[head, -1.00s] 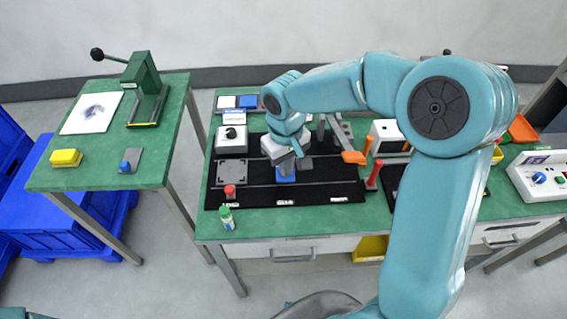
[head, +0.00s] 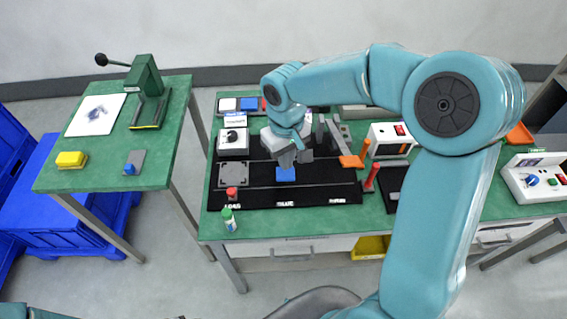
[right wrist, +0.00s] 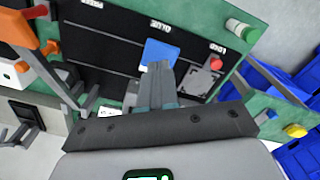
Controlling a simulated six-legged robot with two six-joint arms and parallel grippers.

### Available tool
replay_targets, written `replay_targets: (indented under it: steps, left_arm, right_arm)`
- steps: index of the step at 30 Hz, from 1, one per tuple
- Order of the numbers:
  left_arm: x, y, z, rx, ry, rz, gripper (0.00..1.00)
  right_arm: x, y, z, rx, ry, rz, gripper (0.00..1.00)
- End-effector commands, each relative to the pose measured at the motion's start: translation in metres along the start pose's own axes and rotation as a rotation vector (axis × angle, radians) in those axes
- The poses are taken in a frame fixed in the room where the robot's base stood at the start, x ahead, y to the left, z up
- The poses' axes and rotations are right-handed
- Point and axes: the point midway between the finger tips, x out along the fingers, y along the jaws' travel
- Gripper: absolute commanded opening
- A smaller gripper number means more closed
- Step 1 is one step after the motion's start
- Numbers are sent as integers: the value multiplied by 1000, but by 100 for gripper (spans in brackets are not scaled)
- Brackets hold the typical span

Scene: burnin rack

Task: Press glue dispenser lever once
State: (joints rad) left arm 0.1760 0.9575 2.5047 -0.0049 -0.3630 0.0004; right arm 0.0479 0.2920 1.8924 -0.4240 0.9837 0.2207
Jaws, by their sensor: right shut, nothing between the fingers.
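My right gripper (head: 287,165) points down over the middle of the black mat (head: 320,190), its fingers shut and empty. In the right wrist view the shut fingers (right wrist: 158,72) lie in front of a blue square (right wrist: 160,53) at the GLUE label. The blue square (head: 285,174) also shows in the head view, just below the fingertips; I cannot tell whether they touch. A grey lever with an orange end (head: 351,161) stands right of the gripper, apart from it. I cannot tell whether it belongs to the glue dispenser. My wrist partly hides the grey parts behind the blue square.
A red knob (head: 232,193) and a green-capped bottle (head: 229,220) stand at the left. A red post (head: 372,178) and a white box (head: 391,138) stand to the right. A side table with a green press (head: 146,78) is at far left. The front table strip is mostly clear.

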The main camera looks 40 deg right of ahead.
Motion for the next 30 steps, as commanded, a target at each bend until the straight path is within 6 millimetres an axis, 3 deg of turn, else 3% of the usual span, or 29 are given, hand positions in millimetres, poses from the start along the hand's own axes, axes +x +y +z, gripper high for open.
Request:
replay_targets:
  steps: [21,30]
  left_arm:
    - [-48,17,1,0,0,0,53]
    - [-48,17,1,0,0,0,53]
  right_arm:
    - [-67,-1,2,-1,1,0,0]
    - [-67,-1,2,0,1,0,0]
